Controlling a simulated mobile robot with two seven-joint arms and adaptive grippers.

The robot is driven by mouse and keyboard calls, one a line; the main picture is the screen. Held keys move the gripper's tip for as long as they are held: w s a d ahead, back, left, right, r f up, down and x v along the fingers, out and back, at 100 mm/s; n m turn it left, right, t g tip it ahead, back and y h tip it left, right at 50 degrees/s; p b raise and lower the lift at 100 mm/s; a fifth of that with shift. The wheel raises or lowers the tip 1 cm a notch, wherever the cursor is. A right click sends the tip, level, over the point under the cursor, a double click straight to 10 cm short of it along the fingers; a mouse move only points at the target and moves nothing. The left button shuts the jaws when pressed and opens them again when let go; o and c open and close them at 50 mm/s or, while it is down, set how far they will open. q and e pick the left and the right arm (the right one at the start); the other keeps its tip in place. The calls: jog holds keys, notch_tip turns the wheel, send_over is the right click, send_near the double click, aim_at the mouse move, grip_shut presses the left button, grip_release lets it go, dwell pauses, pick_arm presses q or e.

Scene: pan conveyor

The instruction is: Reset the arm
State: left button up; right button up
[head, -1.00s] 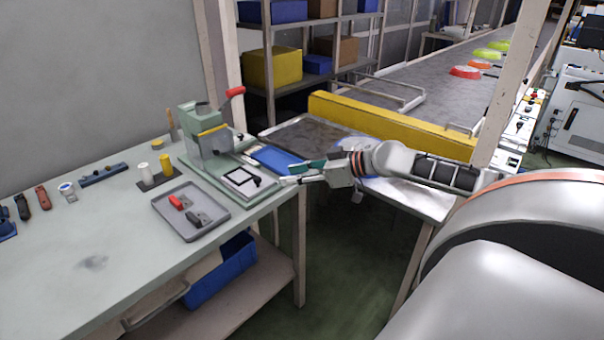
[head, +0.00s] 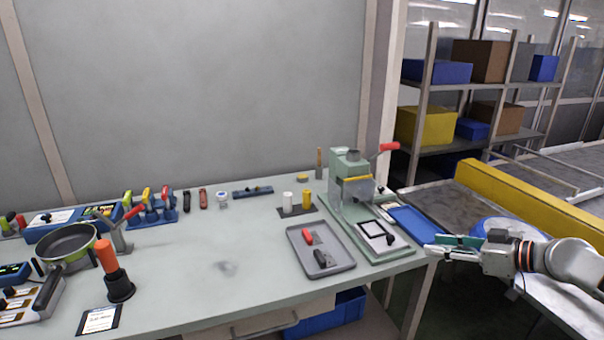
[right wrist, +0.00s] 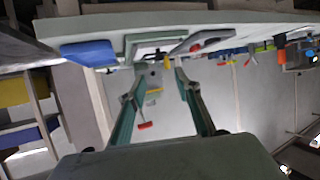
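My right arm comes in from the right edge of the head view. Its gripper (head: 433,245) points left, by the right end of the workbench, close to the near end of a blue tray (head: 416,223). In the right wrist view its two teal fingers (right wrist: 158,72) stand apart with nothing held between them. My left arm and gripper are not in view. The green press (head: 350,180) with a red-tipped lever stands on the bench, left of and beyond the right gripper.
The workbench (head: 215,265) holds a grey tray (head: 340,262) with red and black parts, a frying pan (head: 66,242), an orange-handled tool (head: 107,258) and small tools at the back. A yellow conveyor rail (head: 530,203) and shelves stand at right. The bench middle is clear.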

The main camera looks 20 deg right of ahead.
jog(key=s+a+f+g+h, duration=0.1)
jog(key=s+a+f, duration=0.25)
jog(key=f, duration=0.45)
jog(key=s+a+f+m+h, duration=0.1)
jog(key=s+a+f, duration=0.1)
jog(key=s+f, duration=0.5)
jog(key=s+a+f+g, duration=0.1)
jog(key=s+a+f, duration=0.15)
jog(key=f, duration=0.75)
jog(key=s+a+f, duration=0.2)
jog(key=s+a, duration=0.1)
jog(key=a, duration=0.4)
jog(key=s+a+f+h+p, duration=0.1)
jog(key=s+a+f, duration=0.1)
jog(key=a, duration=0.5)
jog(key=s+a+f, duration=0.2)
jog(key=s+a, duration=0.2)
jog(key=a, duration=0.3)
jog(key=shift+s+t+p, duration=0.25)
jog(key=shift+t+p, duration=0.05)
jog(key=shift+p, duration=0.05)
